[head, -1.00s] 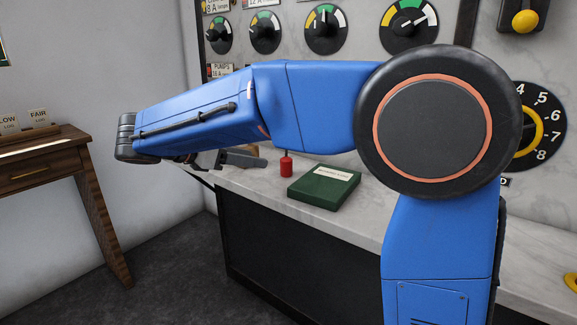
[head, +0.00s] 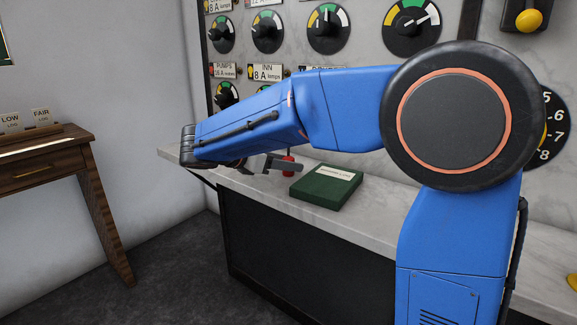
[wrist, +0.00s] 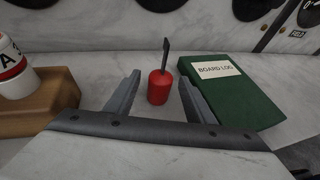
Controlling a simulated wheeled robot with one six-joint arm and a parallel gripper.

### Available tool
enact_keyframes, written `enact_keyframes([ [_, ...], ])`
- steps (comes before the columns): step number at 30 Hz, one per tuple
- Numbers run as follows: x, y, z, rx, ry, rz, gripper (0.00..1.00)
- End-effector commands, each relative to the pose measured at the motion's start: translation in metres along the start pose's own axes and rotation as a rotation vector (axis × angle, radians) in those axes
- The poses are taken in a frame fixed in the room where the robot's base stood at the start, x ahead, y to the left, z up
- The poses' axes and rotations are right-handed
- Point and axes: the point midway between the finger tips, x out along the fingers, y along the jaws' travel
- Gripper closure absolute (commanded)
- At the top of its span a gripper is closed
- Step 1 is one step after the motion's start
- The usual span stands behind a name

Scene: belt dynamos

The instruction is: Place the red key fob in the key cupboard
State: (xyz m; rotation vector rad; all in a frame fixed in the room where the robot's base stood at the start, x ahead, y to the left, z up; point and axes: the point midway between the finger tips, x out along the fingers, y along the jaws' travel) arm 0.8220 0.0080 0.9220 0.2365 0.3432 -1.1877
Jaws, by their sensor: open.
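The red key fob (wrist: 158,88) stands on the marble counter with its dark key pointing up. In the wrist view it sits in the gap between the open fingers of my gripper (wrist: 157,92), apart from both as far as I can see. In the head view the red fob (head: 288,166) is partly hidden behind a finger of my gripper (head: 283,165). I cannot make out a key cupboard in these views.
A green board log book (wrist: 232,92) lies just right of the fob; it also shows in the head view (head: 325,187). A wooden block (wrist: 40,108) with a white and red item (wrist: 14,68) stands at left. A wall of dials rises behind the counter. A wooden desk (head: 45,168) stands at far left.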

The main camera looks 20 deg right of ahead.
Motion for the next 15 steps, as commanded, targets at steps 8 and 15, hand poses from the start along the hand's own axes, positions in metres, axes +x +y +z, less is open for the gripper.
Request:
enact_keyframes([
  [8,0.0132,-0.0001,-0.0004,0.000,0.001,0.000,0.51],
  [15,0.0129,0.0000,-0.0004,0.000,0.001,0.000,0.92],
])
